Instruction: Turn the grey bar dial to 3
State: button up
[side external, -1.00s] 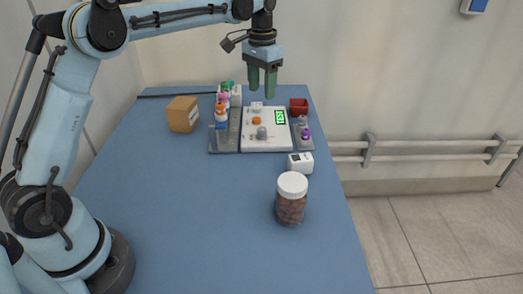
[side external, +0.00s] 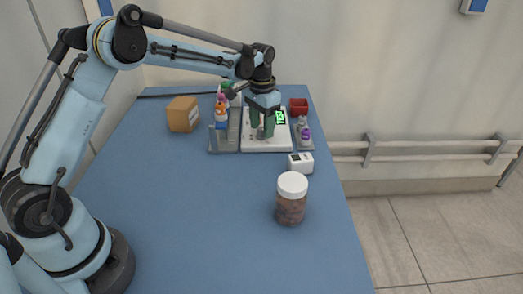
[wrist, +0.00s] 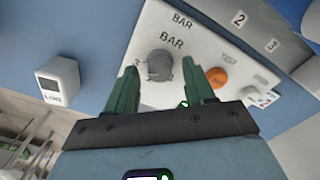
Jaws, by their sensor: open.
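The grey bar dial (wrist: 160,65) is a round knob on a white panel (wrist: 205,40), with the word BAR printed above it in the wrist view. The panel also shows in the side view (side external: 255,146), where my gripper covers part of it. My gripper (wrist: 163,83) is open, with one green finger on each side of the dial in the picture. I cannot tell whether the fingers touch it. In the side view my gripper (side external: 262,134) is low over the panel. The dial's setting is not readable.
An orange button (wrist: 217,77) labelled TEST is close to one finger. Bottles (side external: 221,112) stand left, a red bin (side external: 298,106) and purple-labelled bottle (side external: 305,134) right. A white LOG box (side external: 300,163) and jar (side external: 291,198) are in front.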

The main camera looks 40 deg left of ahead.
aim_at(262, 128)
jog(key=shift+f, duration=0.2)
grip_shut()
jog(key=shift+n, duration=0.7)
grip_release()
notch_tip(262, 128, up, 12)
dwell(0.6)
